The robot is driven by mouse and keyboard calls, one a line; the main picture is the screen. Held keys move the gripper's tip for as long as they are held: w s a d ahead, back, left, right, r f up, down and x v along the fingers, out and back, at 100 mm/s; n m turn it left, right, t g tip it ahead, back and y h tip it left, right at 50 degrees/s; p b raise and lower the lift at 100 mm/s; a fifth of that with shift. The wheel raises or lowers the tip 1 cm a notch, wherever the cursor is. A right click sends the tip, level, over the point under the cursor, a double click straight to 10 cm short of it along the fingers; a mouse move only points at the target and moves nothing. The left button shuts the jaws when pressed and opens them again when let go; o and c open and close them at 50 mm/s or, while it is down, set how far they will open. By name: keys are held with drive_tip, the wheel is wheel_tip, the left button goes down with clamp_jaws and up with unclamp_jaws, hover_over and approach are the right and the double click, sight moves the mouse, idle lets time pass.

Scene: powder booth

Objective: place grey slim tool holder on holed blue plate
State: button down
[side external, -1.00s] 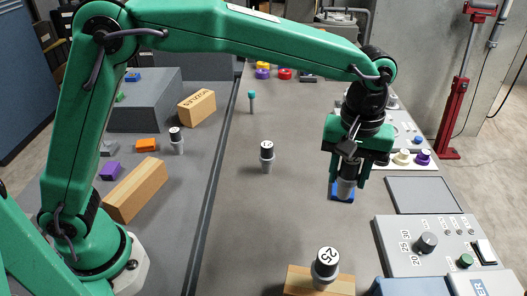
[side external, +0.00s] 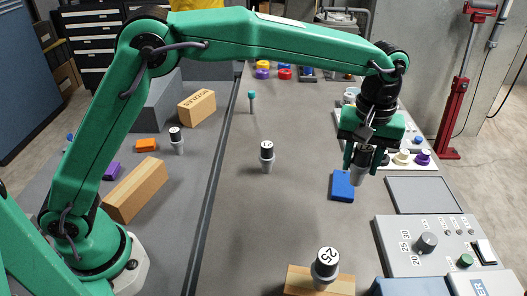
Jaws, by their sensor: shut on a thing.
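My gripper (side external: 364,160) is shut on a grey slim tool holder (side external: 359,177) with a dark upper part. The holder hangs roughly upright below the fingers. A small flat blue plate (side external: 341,187) lies on the grey bench just left of and below the holder. In this view the holder's lower end overlaps the plate's right edge; I cannot tell its exact height above it. No hole shows clearly in the plate, and part of it is hidden behind the holder.
A control panel (side external: 440,262) and a dark grey pad (side external: 423,194) lie right. Wooden blocks (side external: 138,190) lie left. The bench left of the plate is clear.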

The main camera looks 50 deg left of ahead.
drive_tip(key=w+a+f, duration=0.6)
drive_tip(key=w, duration=0.2)
drive_tip(key=shift+w+a, duration=0.15)
drive_tip(key=shift+a, duration=0.1)
drive_tip(key=shift+f, duration=0.15)
drive_tip(key=shift+f, duration=1.95)
drive_tip(key=shift+f, duration=0.15)
drive_tip(key=c, duration=0.9)
unclamp_jaws()
wheel_tip(320, 180, up, 12)
drive_tip(key=shift+r, duration=0.15)
